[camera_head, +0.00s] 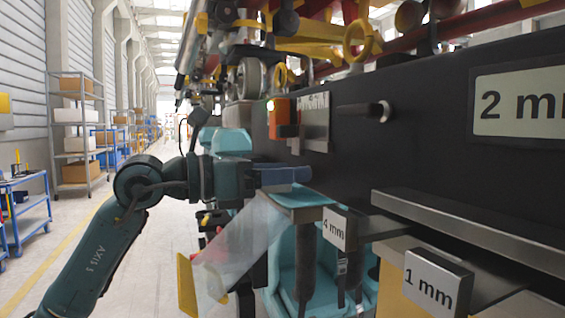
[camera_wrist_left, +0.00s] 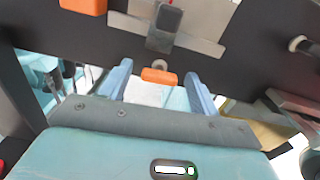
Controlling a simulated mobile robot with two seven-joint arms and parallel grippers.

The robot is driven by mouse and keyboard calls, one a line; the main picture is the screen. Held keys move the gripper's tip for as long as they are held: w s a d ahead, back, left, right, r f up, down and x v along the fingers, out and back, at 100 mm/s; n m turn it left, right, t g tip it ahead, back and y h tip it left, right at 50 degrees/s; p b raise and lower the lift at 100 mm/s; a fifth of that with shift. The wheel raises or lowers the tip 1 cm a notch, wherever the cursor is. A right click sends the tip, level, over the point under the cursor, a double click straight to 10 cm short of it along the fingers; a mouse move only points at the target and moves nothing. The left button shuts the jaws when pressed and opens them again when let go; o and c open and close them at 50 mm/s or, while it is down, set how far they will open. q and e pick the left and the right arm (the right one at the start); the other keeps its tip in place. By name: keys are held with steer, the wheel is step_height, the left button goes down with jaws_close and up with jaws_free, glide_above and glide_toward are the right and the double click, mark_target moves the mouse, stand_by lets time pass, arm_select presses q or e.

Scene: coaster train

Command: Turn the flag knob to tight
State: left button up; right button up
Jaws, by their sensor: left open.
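My left gripper (camera_head: 288,175) reaches in from the left in the head view, low in front of the dark panel (camera_head: 350,150). In the left wrist view its two blue fingers (camera_wrist_left: 157,88) are spread apart with nothing clamped between them. A small orange tab (camera_wrist_left: 160,76), which looks like the flag knob, shows between the fingertips. It lies just below a dark grey block (camera_wrist_left: 165,25) on a metal plate. I cannot tell whether a finger touches it. In the head view the tab is not distinguishable. The right gripper is not in view.
An orange box with a lit lamp (camera_head: 283,117) sits beside the metal plate (camera_head: 316,122). A dark peg (camera_head: 365,110) sticks out further right. Below are a "4 mm" block (camera_head: 335,228), a "1 mm" block (camera_head: 430,283) and a metal ledge (camera_head: 460,235). The aisle at left is open.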

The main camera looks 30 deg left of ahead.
arm_select(q)
steer(key=shift+w+d, duration=0.1)
steer(key=shift+d, duration=0.05)
steer(key=c, duration=1)
steer(key=shift+m, duration=0.4)
steer(key=o, duration=1)
